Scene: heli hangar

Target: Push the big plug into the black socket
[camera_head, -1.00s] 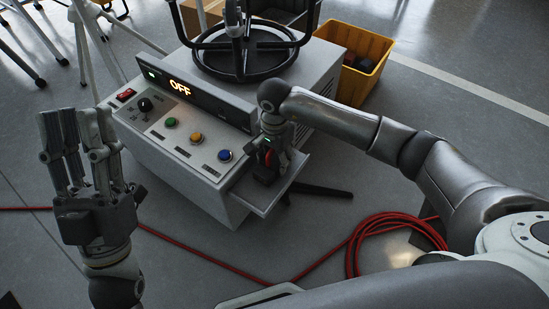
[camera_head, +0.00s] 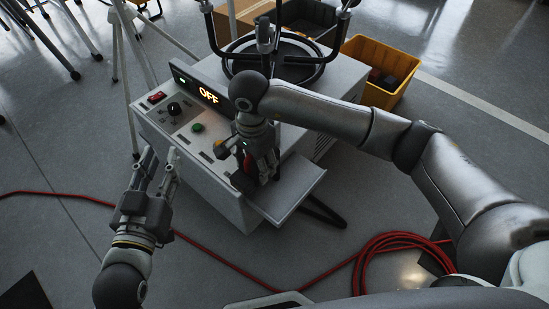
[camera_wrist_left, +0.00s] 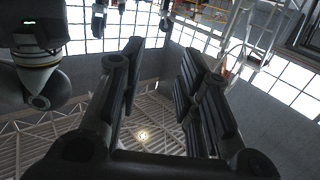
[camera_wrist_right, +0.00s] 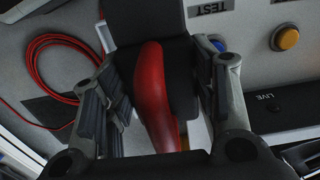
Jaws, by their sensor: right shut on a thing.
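The big plug, black with a red curved part, is between the fingers of my right gripper (camera_head: 259,176). The plug's red part (camera_head: 249,163) shows small in the head view, and its black body (camera_wrist_right: 150,20) with the red part shows in the right wrist view. The right gripper is shut on it, at the console's right front corner, beside the panel edge and above the side shelf. I cannot make out the black socket; the arm and gripper cover part of the console there. My left gripper (camera_head: 160,157) is open and empty, in front of the console's left side.
The grey console (camera_head: 203,178) has an "OFF" display (camera_head: 209,95), a black knob (camera_head: 173,108), a green button (camera_head: 197,127) and a side shelf (camera_head: 290,190). A yellow bin (camera_head: 378,75) stands behind right. A red cable (camera_head: 385,247) lies coiled on the floor.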

